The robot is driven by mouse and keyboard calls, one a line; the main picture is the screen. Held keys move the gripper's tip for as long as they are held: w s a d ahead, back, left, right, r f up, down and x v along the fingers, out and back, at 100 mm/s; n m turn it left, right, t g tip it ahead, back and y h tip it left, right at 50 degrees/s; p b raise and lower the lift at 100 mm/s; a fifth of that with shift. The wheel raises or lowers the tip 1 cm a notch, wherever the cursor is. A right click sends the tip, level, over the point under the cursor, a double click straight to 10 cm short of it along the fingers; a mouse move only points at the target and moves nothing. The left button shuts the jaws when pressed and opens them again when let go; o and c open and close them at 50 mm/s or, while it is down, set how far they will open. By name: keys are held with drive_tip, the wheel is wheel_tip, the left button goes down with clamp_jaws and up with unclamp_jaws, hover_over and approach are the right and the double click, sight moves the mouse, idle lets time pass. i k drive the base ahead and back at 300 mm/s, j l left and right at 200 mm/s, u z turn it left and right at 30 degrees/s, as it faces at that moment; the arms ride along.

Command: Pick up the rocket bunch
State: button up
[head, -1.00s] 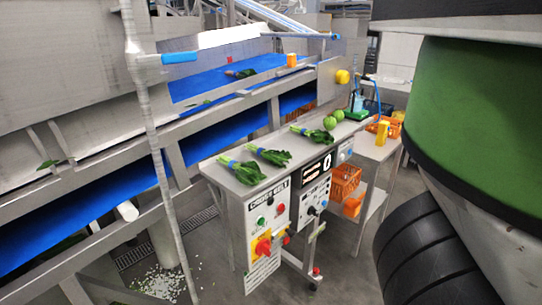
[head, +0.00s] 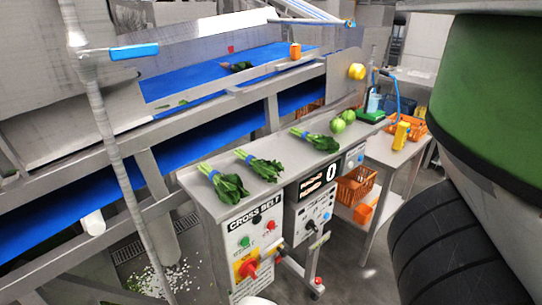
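Three leafy green bunches with blue bands lie in a row on a narrow steel bench (head: 190,178): a near one (head: 230,186), a middle one (head: 264,168) and a far one (head: 320,142). Their stems point left and their leaves right. Another dark leafy bunch (head: 242,67) lies on the blue belt behind. The bunches are too small in the picture for me to tell for sure which is rocket. My gripper is not in view.
Two round green heads (head: 338,125) sit beyond the far bunch. A green scale-like item (head: 370,116), a yellow bottle-like item (head: 401,136) and an orange crate (head: 355,188) are to the right. A grey post (head: 118,170) stands at left. White bits litter the floor.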

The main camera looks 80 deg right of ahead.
sight(266, 168)
drive_tip(key=k+l, duration=0.1)
drive_tip(key=l, duration=0.25)
drive_tip(key=k+l, duration=0.1)
drive_tip(key=l, duration=0.3)
drive_tip(key=k+l+u, duration=0.1)
drive_tip(key=l, duration=0.25)
drive_tip(key=k+l, duration=0.15)
drive_tip(key=l, duration=0.25)
drive_tip(key=k+l, duration=0.1)
drive_tip(key=l, duration=0.25)
drive_tip(key=k+l+u, duration=0.1)
drive_tip(key=l, duration=0.25)
drive_tip(key=k+l, duration=0.15)
drive_tip(key=l, duration=0.2)
